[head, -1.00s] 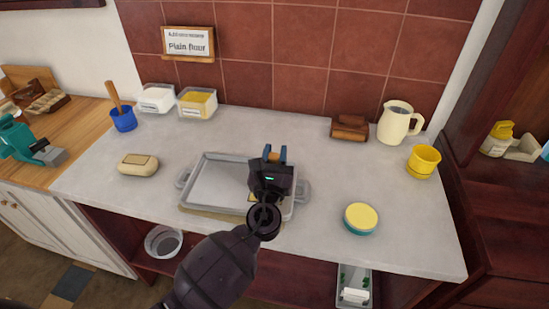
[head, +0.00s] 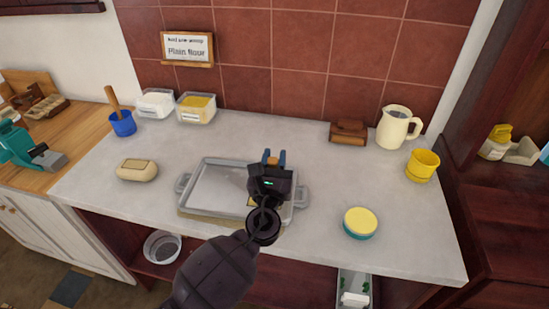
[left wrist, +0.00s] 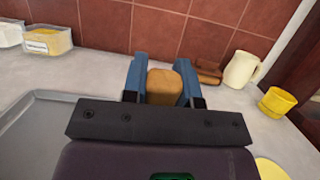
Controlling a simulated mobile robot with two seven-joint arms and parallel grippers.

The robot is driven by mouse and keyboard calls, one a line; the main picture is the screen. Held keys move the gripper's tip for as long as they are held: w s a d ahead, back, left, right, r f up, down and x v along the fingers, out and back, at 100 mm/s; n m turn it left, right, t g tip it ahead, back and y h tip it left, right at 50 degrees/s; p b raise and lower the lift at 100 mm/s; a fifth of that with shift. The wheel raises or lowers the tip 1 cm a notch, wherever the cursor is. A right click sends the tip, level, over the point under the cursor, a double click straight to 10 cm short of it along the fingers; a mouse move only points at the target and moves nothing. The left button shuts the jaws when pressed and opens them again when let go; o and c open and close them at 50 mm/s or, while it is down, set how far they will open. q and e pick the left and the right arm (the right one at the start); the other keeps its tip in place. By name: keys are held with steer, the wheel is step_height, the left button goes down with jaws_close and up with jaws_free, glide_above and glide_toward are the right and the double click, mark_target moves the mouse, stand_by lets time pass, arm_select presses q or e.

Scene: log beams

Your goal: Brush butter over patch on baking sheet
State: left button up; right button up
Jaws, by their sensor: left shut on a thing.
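My left gripper (head: 273,159) is over the right part of the grey baking sheet (head: 215,185). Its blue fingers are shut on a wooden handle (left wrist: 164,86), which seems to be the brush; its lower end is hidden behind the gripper. A small yellowish bit of the patch (head: 251,202) shows on the sheet beside the gripper; the rest is hidden. The baking sheet's edge also shows in the left wrist view (left wrist: 40,125). A round tub with a pale yellow top (head: 361,221) stands right of the sheet; I cannot tell if it holds butter. My right gripper is not in view.
Two clear containers, one white-filled (head: 155,103) and one yellow-filled (head: 196,108), stand at the back left near a blue pot (head: 123,124). A butter-coloured block (head: 137,170) lies left. A wooden box (head: 348,132), cream jug (head: 397,127) and yellow cup (head: 422,165) stand right.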

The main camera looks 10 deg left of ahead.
arm_select(q)
steer(key=shift+d, duration=0.55)
steer(key=shift+a+r, duration=0.1)
steer(key=shift+a, duration=1.05)
steer(key=shift+d, duration=1.2)
steer(key=shift+a, duration=1.2)
steer(key=shift+d, duration=0.1)
